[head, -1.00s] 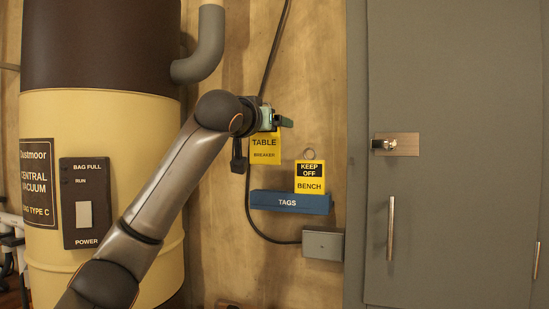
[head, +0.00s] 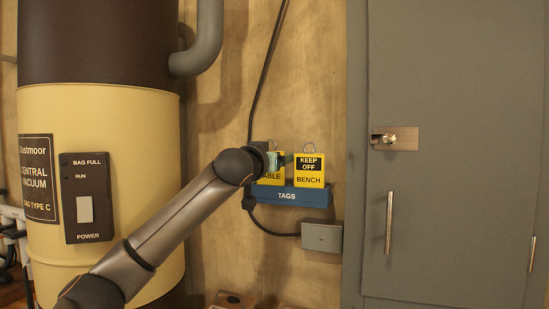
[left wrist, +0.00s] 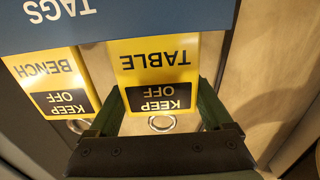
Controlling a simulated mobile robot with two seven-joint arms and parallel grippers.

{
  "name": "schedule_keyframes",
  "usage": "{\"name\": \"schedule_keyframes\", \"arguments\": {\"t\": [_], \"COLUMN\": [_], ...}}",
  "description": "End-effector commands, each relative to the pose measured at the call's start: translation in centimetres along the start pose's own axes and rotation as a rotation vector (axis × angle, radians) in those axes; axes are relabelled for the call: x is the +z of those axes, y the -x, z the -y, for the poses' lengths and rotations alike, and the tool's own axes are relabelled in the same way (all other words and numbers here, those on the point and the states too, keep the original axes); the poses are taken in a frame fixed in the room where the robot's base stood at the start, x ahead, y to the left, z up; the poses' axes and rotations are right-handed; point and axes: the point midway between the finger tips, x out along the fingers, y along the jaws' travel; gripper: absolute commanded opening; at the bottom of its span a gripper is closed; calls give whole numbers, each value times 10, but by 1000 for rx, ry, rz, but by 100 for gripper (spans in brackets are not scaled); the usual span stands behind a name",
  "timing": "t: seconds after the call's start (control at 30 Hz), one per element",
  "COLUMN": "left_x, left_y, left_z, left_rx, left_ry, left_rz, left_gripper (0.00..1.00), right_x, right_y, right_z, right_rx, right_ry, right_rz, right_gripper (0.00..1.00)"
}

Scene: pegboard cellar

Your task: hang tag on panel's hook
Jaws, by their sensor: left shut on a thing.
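The yellow and black "KEEP OFF TABLE" tag (head: 271,181) stands at the left part of a blue holder marked TAGS (head: 312,198). Its lower end meets the holder, and my arm covers part of it in the head view. In the left wrist view this tag (left wrist: 155,55) shows upside down, with a metal ring at its top. My left gripper (head: 279,161) is shut on it, with a finger at each side edge in the left wrist view (left wrist: 161,98). I cannot make out the panel's hook. My right gripper is not in view.
A "KEEP OFF BENCH" tag (head: 309,172) with a ring stands close on the right in the same holder. A grey box (head: 322,237) and cable are below. A grey cabinet (head: 460,160) stands right; a cream and brown vacuum tank (head: 120,120) stands left.

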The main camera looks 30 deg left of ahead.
Motion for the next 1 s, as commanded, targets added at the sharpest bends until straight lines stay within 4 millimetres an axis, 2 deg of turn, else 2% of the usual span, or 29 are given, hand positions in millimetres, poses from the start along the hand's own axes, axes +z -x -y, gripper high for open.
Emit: {"name": "schedule_keyframes", "arguments": {"t": [0.17,0.2,0.3,0.73,0.87,1.0], "left_x": [6,4,3,3,8,12], "left_y": [0,0,0,0,22,54], "left_z": [0,0,0,1,0,1], "left_rx": [0,0,0,-2,2,3], "left_ry": [0,-1,-1,-2,-1,0], "left_rz": [0,0,0,-1,-3,-3], "left_gripper": [35,88,99,100,100,100], "right_x": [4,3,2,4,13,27], "right_y": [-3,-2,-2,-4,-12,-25], "right_z": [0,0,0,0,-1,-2], "right_rx": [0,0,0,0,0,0], "right_ry": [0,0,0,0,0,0], "right_rz": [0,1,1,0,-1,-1], "right_gripper": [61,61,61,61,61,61]}}
